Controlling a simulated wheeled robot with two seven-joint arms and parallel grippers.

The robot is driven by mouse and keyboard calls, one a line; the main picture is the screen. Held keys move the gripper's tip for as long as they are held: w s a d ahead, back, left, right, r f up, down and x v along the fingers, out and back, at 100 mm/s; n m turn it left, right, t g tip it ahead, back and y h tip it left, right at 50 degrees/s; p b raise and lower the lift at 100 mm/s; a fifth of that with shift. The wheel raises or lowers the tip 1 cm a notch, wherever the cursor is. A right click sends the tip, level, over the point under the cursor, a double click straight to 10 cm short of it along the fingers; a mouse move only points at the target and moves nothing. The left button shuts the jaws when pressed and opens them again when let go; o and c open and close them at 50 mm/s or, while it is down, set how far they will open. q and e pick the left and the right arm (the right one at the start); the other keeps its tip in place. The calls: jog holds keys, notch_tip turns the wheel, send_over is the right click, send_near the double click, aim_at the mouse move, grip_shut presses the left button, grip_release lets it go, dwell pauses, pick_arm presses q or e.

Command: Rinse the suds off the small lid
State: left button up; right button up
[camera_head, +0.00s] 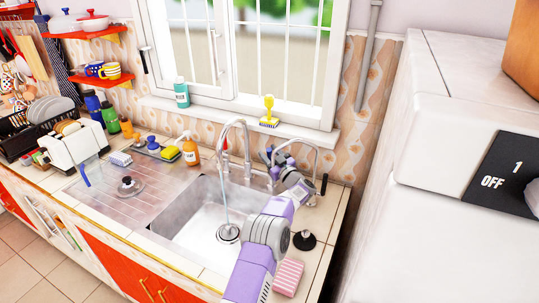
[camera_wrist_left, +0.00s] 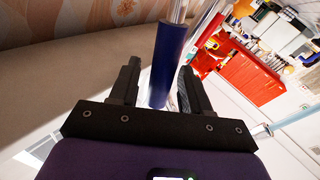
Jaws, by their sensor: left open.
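A clear lid with a dark knob (camera_head: 127,187) lies on the ribbed drainboard left of the sink. I cannot tell whether suds are on it. A small black round piece with a knob (camera_head: 304,240) lies on the counter right of the sink; I cannot tell if it is a lid. A thin stream of water (camera_head: 226,205) falls from the tall faucet (camera_head: 246,150) into the sink (camera_head: 186,222). My left gripper (camera_head: 272,156) is at the taps behind the sink. In the left wrist view its open fingers (camera_wrist_left: 158,88) stand either side of a blue cylinder (camera_wrist_left: 160,68), with no clear grip. My right gripper is out of view.
A pink striped sponge (camera_head: 288,276) lies at the right front of the counter. An orange bottle (camera_head: 190,150) and a yellow sponge (camera_head: 170,153) stand behind the drainboard. A dish rack (camera_head: 20,138) is far left. A white appliance (camera_head: 470,140) bounds the right.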

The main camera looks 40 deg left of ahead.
pick_arm(q)
jog(key=shift+d, duration=0.1)
jog(key=v, duration=0.7)
jog(key=shift+d+p, duration=0.2)
jog(key=shift+p, duration=0.1)
jog(key=shift+s, duration=0.1)
